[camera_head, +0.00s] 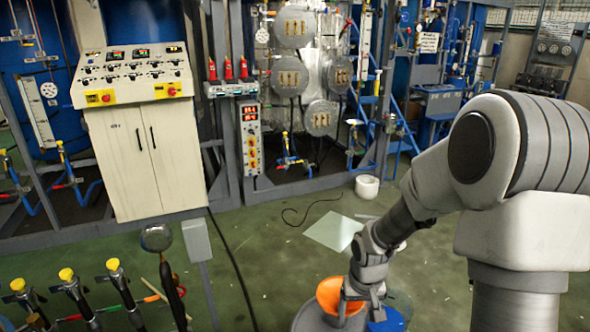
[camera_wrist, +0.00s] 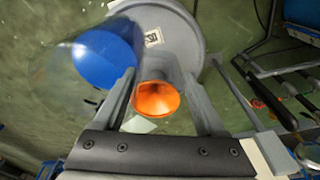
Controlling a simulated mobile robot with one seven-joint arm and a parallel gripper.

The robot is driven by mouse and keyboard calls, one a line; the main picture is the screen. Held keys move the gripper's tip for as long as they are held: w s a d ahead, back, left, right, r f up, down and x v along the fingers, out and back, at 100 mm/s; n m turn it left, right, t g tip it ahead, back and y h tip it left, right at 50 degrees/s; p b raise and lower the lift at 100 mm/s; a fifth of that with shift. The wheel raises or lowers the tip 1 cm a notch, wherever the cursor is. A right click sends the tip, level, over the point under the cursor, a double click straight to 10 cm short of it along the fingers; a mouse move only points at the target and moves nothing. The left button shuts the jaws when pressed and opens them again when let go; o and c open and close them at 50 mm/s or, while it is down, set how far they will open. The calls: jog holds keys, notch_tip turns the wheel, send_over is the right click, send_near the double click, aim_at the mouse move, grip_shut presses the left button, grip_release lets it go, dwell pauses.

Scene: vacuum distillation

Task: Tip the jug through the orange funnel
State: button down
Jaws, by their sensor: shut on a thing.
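The clear jug with blue liquid (camera_wrist: 104,57) shows at the upper left of the wrist view, partly behind one finger. In the head view its blue part (camera_head: 388,321) is at the bottom edge, right of the funnel. My gripper (camera_wrist: 160,74) is shut on the jug, with its fingers well apart; the contact itself is hard to make out through the clear wall. The orange funnel (camera_wrist: 157,98) shows between the fingers. In the head view the funnel (camera_head: 331,294) sits at the grey drum, just left of my gripper (camera_head: 362,300).
The grey drum (camera_wrist: 185,30) carries a small label. A pale sheet (camera_head: 333,231) and a white pot (camera_head: 367,187) are on the green floor beyond. Yellow-capped valves (camera_head: 66,275) stand at the lower left. A control cabinet (camera_head: 145,150) and pipe racks line the back.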

notch_tip(320, 180, down, 4)
jog(key=b, duration=0.3)
jog(key=shift+f, duration=0.1)
jog(key=shift+w, duration=0.1)
